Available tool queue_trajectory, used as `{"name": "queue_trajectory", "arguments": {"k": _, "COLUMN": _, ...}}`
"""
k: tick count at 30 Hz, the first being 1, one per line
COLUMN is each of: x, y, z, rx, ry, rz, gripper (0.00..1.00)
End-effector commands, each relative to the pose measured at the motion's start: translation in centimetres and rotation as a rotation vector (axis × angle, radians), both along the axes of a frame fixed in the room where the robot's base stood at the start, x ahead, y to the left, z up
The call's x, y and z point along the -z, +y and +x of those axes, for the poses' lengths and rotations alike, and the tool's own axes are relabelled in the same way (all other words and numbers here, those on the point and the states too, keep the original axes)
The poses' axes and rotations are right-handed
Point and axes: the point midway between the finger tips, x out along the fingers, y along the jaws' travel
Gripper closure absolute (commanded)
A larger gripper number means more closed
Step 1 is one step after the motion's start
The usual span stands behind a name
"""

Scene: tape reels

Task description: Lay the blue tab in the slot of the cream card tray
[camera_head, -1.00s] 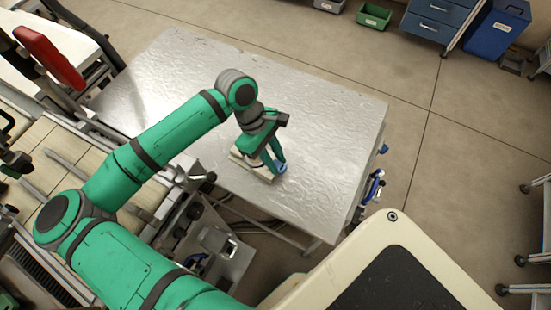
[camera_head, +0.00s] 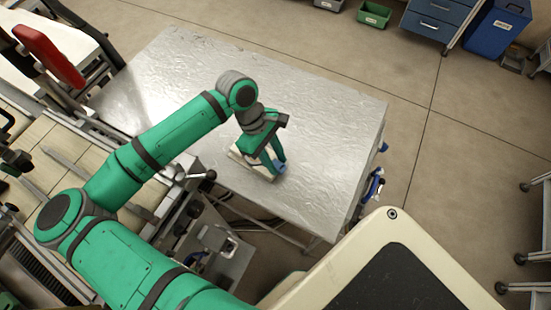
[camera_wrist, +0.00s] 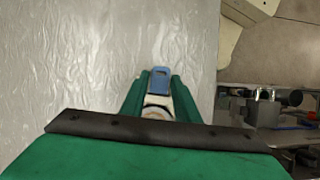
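The blue tab (camera_wrist: 160,79) has a hole in it and sits between the two fingertips of my gripper (camera_wrist: 160,76), which appear to close on its sides. In the head view a bit of the blue tab (camera_head: 281,168) shows at the fingertips of my gripper (camera_head: 274,167). The cream card tray (camera_head: 241,156) lies on the metal table under my gripper, which hides much of it. A cream part of the tray (camera_wrist: 157,102) shows between the fingers in the wrist view. The slot is hidden, and I cannot tell whether the tab touches the tray.
The metal table (camera_head: 310,120) is clear around the tray, with its near edge close by the tray. A conveyor with rails (camera_head: 60,165) stands at the left. Blue drawers (camera_head: 437,20) and a green bin (camera_head: 374,14) stand on the floor far off.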

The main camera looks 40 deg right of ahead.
Motion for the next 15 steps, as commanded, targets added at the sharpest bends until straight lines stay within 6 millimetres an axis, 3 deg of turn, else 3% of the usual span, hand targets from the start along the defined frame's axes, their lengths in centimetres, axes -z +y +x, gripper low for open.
{"name": "queue_trajectory", "arguments": {"k": 5, "x": -2.1, "y": 0.2, "z": 0.6, "rx": -0.001, "ry": -0.003, "rz": 0.003, "gripper": 0.59}}
{"name": "queue_trajectory", "arguments": {"k": 15, "x": -8.6, "y": 1.0, "z": 3.1, "rx": -0.003, "ry": -0.003, "rz": 0.0, "gripper": 0.59}}
